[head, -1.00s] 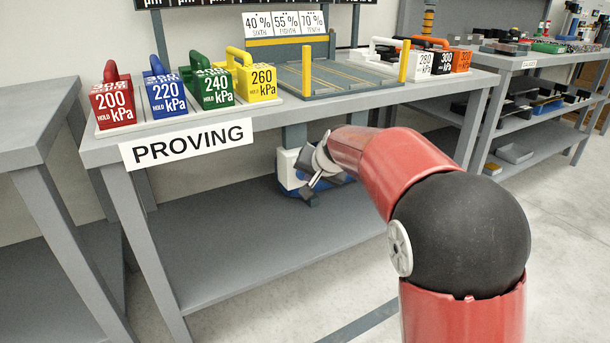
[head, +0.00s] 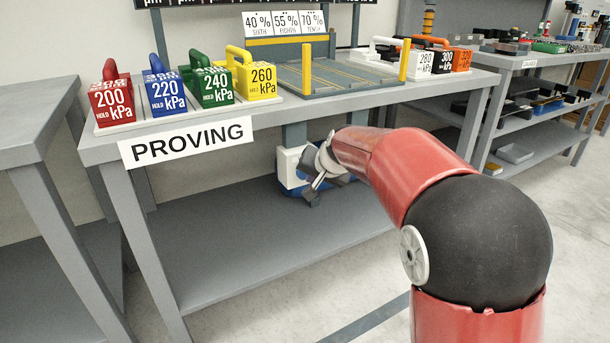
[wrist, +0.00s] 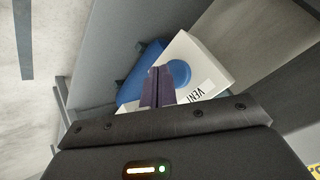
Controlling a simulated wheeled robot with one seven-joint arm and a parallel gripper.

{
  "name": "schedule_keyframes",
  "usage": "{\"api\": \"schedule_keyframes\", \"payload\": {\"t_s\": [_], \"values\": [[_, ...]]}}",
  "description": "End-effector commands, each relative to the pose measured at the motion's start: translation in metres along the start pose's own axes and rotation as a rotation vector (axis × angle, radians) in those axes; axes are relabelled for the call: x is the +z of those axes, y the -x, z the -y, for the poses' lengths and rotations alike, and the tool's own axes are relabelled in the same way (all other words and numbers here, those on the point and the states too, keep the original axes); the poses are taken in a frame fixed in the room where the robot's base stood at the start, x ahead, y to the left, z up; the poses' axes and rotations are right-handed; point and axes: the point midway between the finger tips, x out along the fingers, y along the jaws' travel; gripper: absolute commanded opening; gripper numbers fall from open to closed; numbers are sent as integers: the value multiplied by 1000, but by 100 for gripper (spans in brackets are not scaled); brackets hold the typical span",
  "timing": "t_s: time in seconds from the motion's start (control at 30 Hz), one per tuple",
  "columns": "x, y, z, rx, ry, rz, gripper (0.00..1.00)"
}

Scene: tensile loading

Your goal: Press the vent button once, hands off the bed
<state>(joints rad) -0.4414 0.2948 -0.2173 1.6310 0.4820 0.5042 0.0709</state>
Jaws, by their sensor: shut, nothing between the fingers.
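The vent unit, a white box (wrist: 205,60) with a "VENT" label, carries a round blue button (wrist: 181,73) in the wrist view. In the head view the white and blue unit (head: 287,163) is under the proving bench, partly hidden by my arm. My gripper (wrist: 160,70) is shut and empty, its dark fingertips overlapping the button's left side in the wrist view. I cannot tell whether they touch it. In the head view my gripper (head: 313,192) is in front of the unit, below the benchtop. The grey bed (head: 345,76) with yellow posts is on the bench above, apart from my gripper.
The proving bench (head: 190,300) has a lower shelf and grey legs. Red (head: 112,103), blue (head: 164,95), green (head: 214,88) and yellow (head: 259,82) kPa blocks stand on top. Another bench (head: 35,110) is at the left. Clear floor lies at the right.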

Motion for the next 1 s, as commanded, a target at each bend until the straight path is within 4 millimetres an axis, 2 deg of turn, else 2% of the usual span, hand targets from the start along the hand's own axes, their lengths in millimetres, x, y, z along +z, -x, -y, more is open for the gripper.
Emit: {"api": "schedule_keyframes", "payload": {"t_s": [0.57, 1.0], "values": [[28, 37, -28, 0, 0, -1, 0], [29, 39, -29, 0, 0, 0, 0]]}}
